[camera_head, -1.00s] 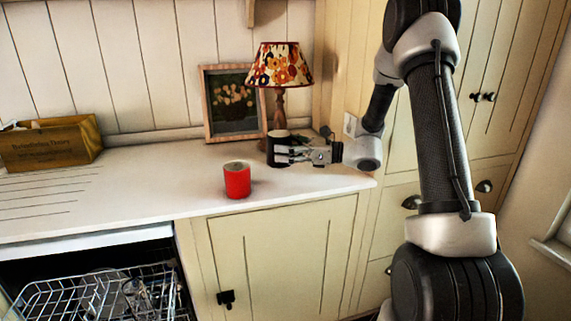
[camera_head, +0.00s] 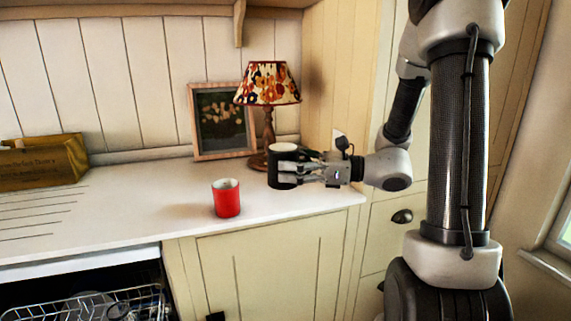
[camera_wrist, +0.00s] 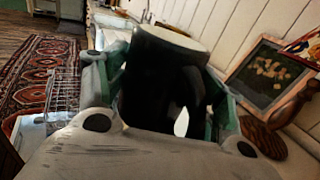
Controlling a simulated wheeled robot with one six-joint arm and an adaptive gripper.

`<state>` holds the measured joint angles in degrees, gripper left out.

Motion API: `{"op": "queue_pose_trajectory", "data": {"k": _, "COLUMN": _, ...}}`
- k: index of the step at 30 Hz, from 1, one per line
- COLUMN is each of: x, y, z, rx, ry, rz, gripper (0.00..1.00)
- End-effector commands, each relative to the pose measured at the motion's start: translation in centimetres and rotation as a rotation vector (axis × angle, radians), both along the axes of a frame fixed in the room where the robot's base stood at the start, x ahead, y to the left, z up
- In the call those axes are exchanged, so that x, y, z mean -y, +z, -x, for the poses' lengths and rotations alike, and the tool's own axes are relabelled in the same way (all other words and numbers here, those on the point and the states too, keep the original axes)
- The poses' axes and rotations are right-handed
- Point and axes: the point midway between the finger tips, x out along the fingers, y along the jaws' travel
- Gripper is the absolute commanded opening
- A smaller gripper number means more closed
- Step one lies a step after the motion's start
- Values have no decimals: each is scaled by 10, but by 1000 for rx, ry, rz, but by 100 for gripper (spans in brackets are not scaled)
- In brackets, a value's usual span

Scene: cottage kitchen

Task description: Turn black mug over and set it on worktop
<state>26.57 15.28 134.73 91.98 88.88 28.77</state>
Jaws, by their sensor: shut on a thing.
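My gripper (camera_head: 292,171) is shut on the black mug (camera_head: 281,172), with its fingers around the mug's side. The mug stands roughly vertical, at the right end of the white worktop (camera_head: 130,215). A pale round face (camera_head: 284,148) shows at its upper end; I cannot tell whether this is the inside or the base. I cannot tell whether its lower end touches the worktop. In the wrist view the mug (camera_wrist: 155,80) fills the space between the fingers, with its pale end away from the camera and a loop like a handle at its lower right.
A red mug (camera_head: 227,201) stands on the worktop, left of the black mug. A lamp (camera_head: 268,85) and a framed picture (camera_head: 222,122) stand behind. A wooden box (camera_head: 42,163) is at the far left. An open dishwasher rack (camera_head: 130,303) is below. The worktop's middle is clear.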

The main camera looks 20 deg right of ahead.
Motion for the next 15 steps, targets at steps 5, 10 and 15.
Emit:
{"op": "queue_pose_trajectory", "data": {"k": 5, "x": 0, "y": 4, "z": 12, "rx": 1, "ry": -2, "rz": 0, "gripper": 30}}
{"op": "queue_pose_trajectory", "data": {"k": 10, "x": 0, "y": 4, "z": 12, "rx": 1, "ry": -1, "rz": 0, "gripper": 30}}
{"op": "queue_pose_trajectory", "data": {"k": 15, "x": 0, "y": 4, "z": 12, "rx": 57, "ry": -1, "rz": 31, "gripper": 30}}
